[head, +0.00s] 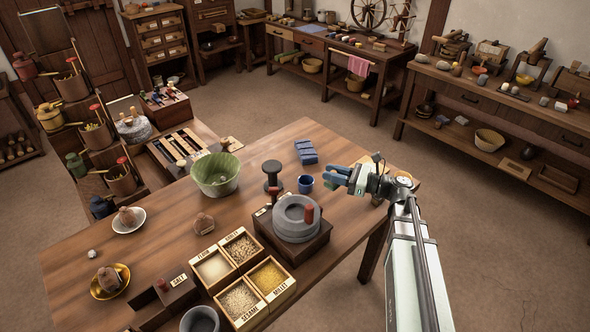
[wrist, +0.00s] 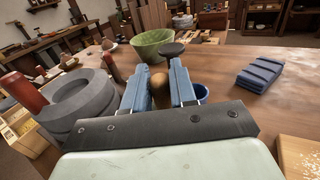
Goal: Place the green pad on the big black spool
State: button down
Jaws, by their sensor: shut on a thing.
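My gripper (head: 334,177) is over the right part of the table, near a blue cup. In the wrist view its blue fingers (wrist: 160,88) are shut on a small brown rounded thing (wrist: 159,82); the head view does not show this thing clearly. The big black spool (head: 272,174) stands upright on the table left of my gripper; its dark top also shows ahead of the fingers in the wrist view (wrist: 172,49). Nothing is seen on its top. I cannot make out a green pad in either view.
A blue cup (head: 305,184) stands between gripper and spool. A grey quern (head: 296,222) with red handle is in front of the spool. A green bowl (head: 215,172) stands left of it, blue folded pads (head: 306,151) behind. Grain boxes (head: 240,283) fill the front.

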jog(key=a+r+n+g+y, duration=0.15)
jog(key=a+r, duration=0.25)
jog(key=a, duration=0.5)
jog(key=a+r+n+g+h, duration=0.1)
jog(key=a+r+n+g, duration=0.2)
jog(key=a, duration=0.7)
notch_tip(320, 180, up, 3)
jog(key=m+t, duration=0.5)
jog(key=t, duration=0.1)
send_over(272, 165)
jog(key=shift+g+h, duration=0.25)
jog(key=shift+h, duration=0.2)
jog(key=shift+s+f, duration=0.1)
jog(key=shift+f, duration=4.65)
jog(key=shift+f, duration=0.1)
jog(key=c, duration=0.9)
grip_release()
